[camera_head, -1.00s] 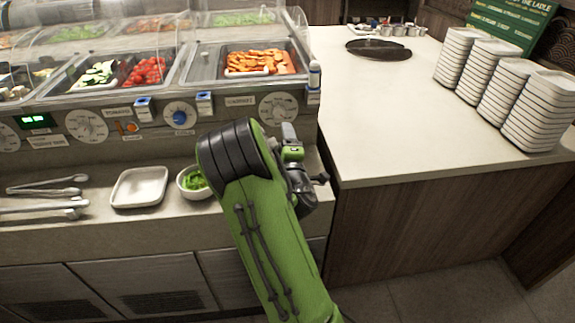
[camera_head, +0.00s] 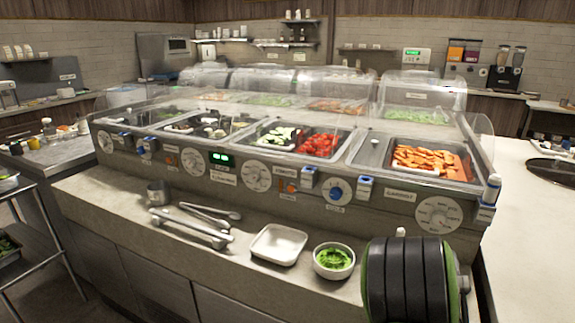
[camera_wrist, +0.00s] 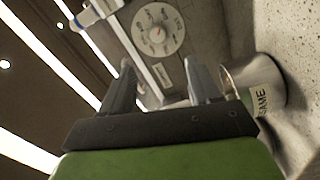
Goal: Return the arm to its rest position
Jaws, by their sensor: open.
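My arm shows as a black-banded, green-edged joint at the lower right of the head view. My gripper is hidden behind it there. In the wrist view my gripper (camera_wrist: 161,82) has its two grey fingers apart, with nothing held between them. A metal cup (camera_wrist: 240,74) with a label ending in "SAME" is close beside the right finger; I cannot tell whether they touch. A round dial (camera_wrist: 160,30) on the counter front shows beyond the fingers.
A salad bar with carrots (camera_head: 425,160) and tomatoes (camera_head: 320,145) stands behind the ledge. On the ledge are a white square dish (camera_head: 278,245), a bowl of greens (camera_head: 333,262), tongs (camera_head: 190,229) and a metal cup (camera_head: 158,193). A pale counter (camera_head: 515,230) lies to the right.

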